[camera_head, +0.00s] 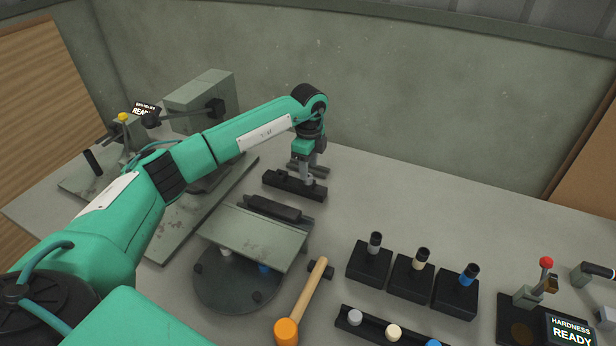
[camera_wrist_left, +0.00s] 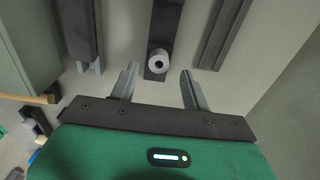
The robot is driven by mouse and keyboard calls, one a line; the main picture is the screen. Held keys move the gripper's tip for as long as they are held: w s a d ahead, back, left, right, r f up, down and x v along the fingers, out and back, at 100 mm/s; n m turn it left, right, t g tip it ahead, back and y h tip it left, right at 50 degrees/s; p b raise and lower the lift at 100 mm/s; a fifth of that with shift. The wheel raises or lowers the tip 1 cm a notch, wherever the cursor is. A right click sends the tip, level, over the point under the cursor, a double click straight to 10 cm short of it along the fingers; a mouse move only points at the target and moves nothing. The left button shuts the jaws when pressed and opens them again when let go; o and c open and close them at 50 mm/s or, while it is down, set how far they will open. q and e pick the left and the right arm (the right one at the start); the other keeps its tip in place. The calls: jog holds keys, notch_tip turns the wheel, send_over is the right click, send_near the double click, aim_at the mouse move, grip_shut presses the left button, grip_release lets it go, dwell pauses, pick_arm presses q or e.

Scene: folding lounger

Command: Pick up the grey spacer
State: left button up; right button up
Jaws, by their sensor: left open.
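The grey spacer (camera_wrist_left: 159,61) is a short hollow cylinder on a black bar (camera_wrist_left: 164,28), seen nearly end-on in the left wrist view. My left gripper (camera_wrist_left: 159,78) is open, with one finger on each side of the spacer and a visible gap to each. In the head view, the left gripper (camera_head: 308,168) points down over the black bar (camera_head: 290,188) behind the tilted plate. There the spacer is mostly hidden by the fingers and hard to make out. My right gripper is not in view.
A tilted metal plate (camera_head: 255,238) stands on a round base in front of the bar. A mallet (camera_head: 287,332) lies before it. Black blocks (camera_head: 411,278) with coloured pegs and a display reading "HARDNESS READY" (camera_head: 571,331) are to the right. The back-right table is clear.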

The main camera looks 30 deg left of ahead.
pick_arm(q)
jog(key=shift+f, duration=1.5)
jog(key=c, duration=0.9)
jog(key=shift+c, duration=0.2)
jog(key=shift+r, duration=0.2)
